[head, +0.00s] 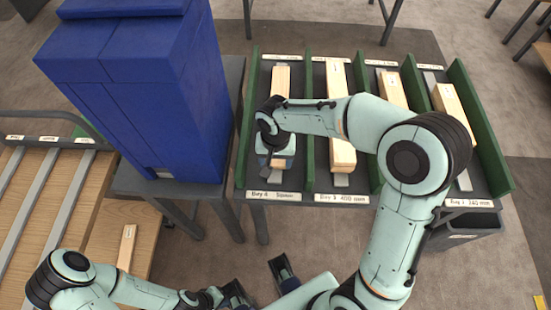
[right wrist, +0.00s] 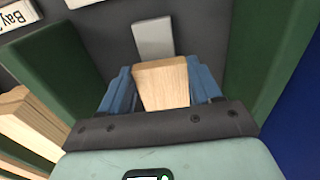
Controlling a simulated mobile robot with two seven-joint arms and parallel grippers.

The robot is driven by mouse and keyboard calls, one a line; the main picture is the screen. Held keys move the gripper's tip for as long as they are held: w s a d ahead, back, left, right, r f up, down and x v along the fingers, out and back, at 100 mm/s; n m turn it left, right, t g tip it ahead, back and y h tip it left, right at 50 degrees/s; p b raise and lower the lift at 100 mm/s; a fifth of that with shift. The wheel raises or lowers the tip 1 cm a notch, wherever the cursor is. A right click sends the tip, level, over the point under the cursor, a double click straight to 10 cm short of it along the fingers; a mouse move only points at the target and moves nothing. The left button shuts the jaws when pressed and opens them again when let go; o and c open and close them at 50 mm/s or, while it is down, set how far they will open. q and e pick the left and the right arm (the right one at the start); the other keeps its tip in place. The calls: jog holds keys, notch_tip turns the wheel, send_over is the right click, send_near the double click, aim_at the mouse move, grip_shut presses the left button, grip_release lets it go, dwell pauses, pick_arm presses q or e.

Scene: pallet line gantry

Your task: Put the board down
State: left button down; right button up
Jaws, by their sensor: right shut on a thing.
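The board (head: 281,80) is pale wood and lies along the leftmost bay of the rack, marked Bay 4. My right gripper (head: 275,162) is over the near end of this bay, shut on the board. In the right wrist view the board's end (right wrist: 162,84) sits between the two blue fingers of my right gripper (right wrist: 162,92). A grey strip (right wrist: 153,38) shows beyond that end. My arm hides the board's middle, and I cannot tell whether it touches the bay floor. My left gripper (head: 260,281) is low in the head view, its fingers apart and empty.
Green dividers (head: 308,130) separate the bays. Other boards (head: 340,100) lie in the bays to the right. A tall blue cabinet (head: 135,90) stands close left of the rack. A slatted wooden table (head: 40,215) is at far left. A dark bin (head: 465,232) is below the rack's right end.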

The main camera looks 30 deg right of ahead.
jog(key=o, duration=1.3)
jog(key=shift+f, duration=0.1)
jog(key=shift+r, duration=0.35)
notch_tip(320, 180, up, 12)
jog(key=p, duration=0.2)
jog(key=shift+s+f, duration=0.15)
jog(key=shift+f, duration=0.1)
